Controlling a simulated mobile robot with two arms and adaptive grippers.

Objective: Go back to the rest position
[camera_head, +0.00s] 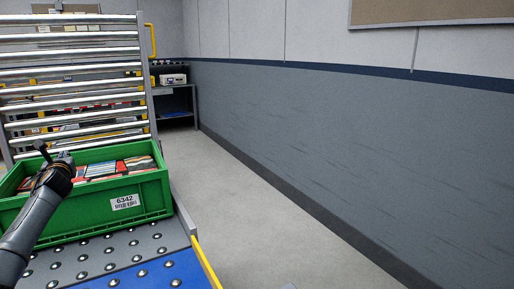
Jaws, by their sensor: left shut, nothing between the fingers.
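My left gripper (43,152) is at the left side, at the end of my dark grey arm coming in from the lower left. It shows small and dark against the green crate (88,218); its fingers look shut, with nothing held. The crate has a white label reading 6342 and holds several flat, colourful packages (101,169). I cannot tell whether the gripper touches the crate. My right gripper is not in view.
The crate sits on a ball-transfer table (151,243) with a blue front part and a yellow edge rail (206,262). A roller conveyor (75,52) rises behind. Clear grey floor (245,205) lies to the right, bounded by a grey wall (350,150). A shelf (177,101) stands at the back.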

